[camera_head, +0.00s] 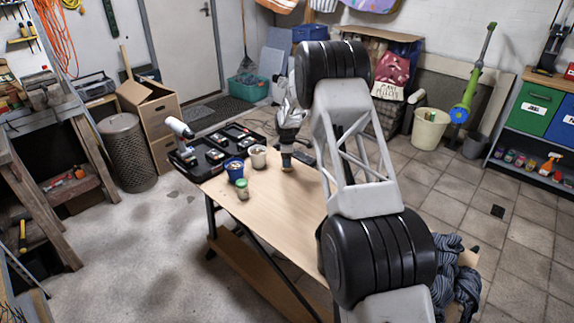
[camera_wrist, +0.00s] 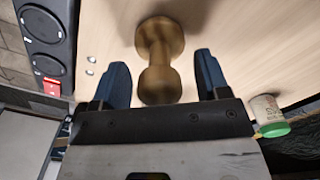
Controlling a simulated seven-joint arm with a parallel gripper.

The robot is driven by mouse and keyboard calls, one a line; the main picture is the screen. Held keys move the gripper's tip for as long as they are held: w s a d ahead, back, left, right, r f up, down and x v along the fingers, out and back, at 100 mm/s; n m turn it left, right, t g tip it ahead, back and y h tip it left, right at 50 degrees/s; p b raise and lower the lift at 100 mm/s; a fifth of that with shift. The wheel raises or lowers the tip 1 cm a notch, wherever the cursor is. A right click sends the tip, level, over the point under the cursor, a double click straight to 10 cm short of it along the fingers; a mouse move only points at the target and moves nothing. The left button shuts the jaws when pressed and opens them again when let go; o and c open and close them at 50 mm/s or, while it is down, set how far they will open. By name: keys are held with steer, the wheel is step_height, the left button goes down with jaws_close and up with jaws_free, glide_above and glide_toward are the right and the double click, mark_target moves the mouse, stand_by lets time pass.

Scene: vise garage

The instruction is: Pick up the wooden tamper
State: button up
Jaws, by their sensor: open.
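The wooden tamper (camera_wrist: 160,62) is a brown, waisted piece with a round knob at each end. It is on the light wood tabletop (camera_wrist: 240,45). In the wrist view my gripper (camera_wrist: 160,66) is open, with one blue finger on each side of the tamper. Gaps show between it and both fingers, and its near knob lies between them, close to the palm. In the head view my gripper (camera_head: 287,150) is low over the table, and the tamper's small brown base (camera_head: 287,167) shows beneath it. Its upper part is hidden there by the gripper.
A blue cup (camera_head: 235,168), a pale cup (camera_head: 258,156) and a green-lidded jar (camera_head: 242,188) stand left of my gripper. The jar also shows in the wrist view (camera_wrist: 267,115). Black trays (camera_head: 205,162) with small items lie at the table's far left. The table's near part is bare.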

steer(key=c, duration=1)
steer(key=shift+c, duration=0.2)
steer(key=shift+r, duration=0.1)
steer(key=shift+r, duration=1.65)
steer(key=s+d+r, duration=0.1)
steer(key=s+d, duration=0.1)
steer(key=s, duration=1.4)
steer(key=shift+r, duration=0.25)
